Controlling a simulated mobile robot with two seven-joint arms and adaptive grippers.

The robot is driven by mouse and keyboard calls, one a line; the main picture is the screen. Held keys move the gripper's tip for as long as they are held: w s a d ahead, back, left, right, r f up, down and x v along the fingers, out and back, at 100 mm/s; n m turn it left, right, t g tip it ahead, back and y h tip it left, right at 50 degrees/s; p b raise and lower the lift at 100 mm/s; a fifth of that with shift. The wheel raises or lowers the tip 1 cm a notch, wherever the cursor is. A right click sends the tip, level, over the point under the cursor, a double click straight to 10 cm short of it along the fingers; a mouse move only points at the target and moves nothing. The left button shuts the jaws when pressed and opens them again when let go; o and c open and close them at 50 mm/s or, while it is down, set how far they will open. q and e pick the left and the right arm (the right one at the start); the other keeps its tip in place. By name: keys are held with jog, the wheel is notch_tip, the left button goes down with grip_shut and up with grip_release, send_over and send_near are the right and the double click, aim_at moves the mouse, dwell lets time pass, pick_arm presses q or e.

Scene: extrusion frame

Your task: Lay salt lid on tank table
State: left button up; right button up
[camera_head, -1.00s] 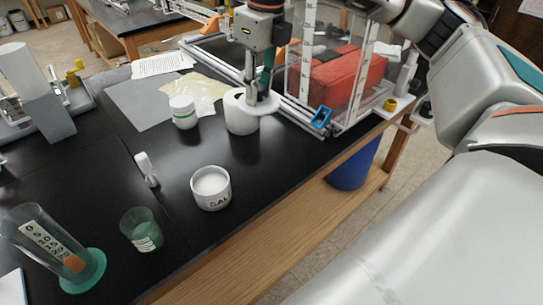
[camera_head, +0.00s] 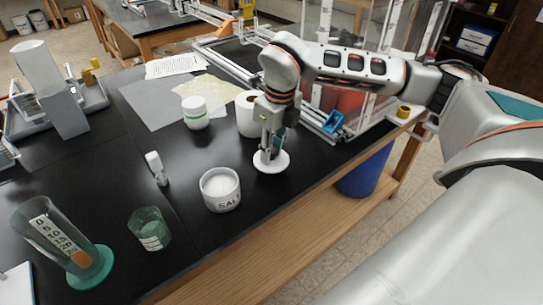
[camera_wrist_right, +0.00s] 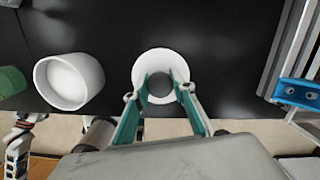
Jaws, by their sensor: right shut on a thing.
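The salt lid is a white disc (camera_head: 282,163) with a dark knob, at or just above the black table (camera_head: 110,165), right of the salt pot; I cannot tell whether it touches the table. My right gripper (camera_head: 272,152) is shut on the lid's knob from above. In the right wrist view the lid (camera_wrist_right: 160,62) sits between the two teal fingers (camera_wrist_right: 160,90). The white salt pot (camera_head: 221,190), marked SAL, stands uncovered with white contents; it also shows in the right wrist view (camera_wrist_right: 70,82).
A green beaker (camera_head: 150,230), a small white-capped vial (camera_head: 156,168) and a tall cylinder (camera_head: 60,240) stand left. The table's front edge is close to the lid.

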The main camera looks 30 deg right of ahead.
aim_at(276, 152)
notch_tip(276, 152, down, 2)
jog(key=shift+f, duration=0.15)
jog(key=shift+f, duration=0.15)
jog(key=o, duration=1)
jog(key=shift+r, duration=0.3)
jog(key=r, duration=0.4)
jog(key=s+r, duration=0.1)
jog(key=r, duration=0.6)
jog(key=shift+s+d+r, duration=0.2)
jog(key=shift+s+r, duration=0.05)
jog(key=shift+r, duration=0.05)
